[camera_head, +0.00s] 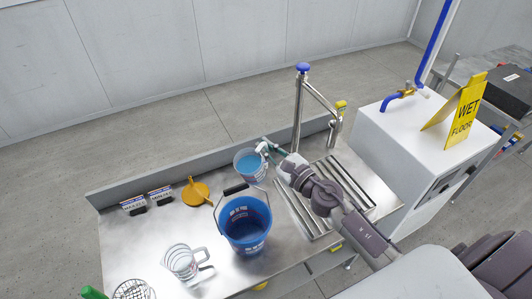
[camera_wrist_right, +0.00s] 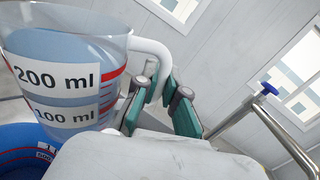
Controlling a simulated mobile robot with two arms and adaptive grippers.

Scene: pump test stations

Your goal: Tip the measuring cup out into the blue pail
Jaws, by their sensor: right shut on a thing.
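The clear measuring cup (camera_head: 248,165) holds blue liquid and stands out behind the blue pail in the head view. In the right wrist view the cup (camera_wrist_right: 75,65) shows 100 ml and 200 ml labels, and it looks about upright. My right gripper (camera_head: 266,148) is shut on its white handle; the green fingers (camera_wrist_right: 160,98) show around the handle. I cannot tell whether the cup touches the worktop. The blue pail (camera_head: 245,226) stands on the steel worktop, nearer than the cup, with blue inside. My left gripper is not in view.
A clear jug (camera_head: 181,262) stands left of the pail. A yellow funnel (camera_head: 196,193) and two small signs (camera_head: 147,200) are at the back left. A slatted drain (camera_head: 325,195) and steel tap post (camera_head: 298,110) are right. A white cabinet (camera_head: 405,130) carries a wet-floor sign (camera_head: 460,112).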

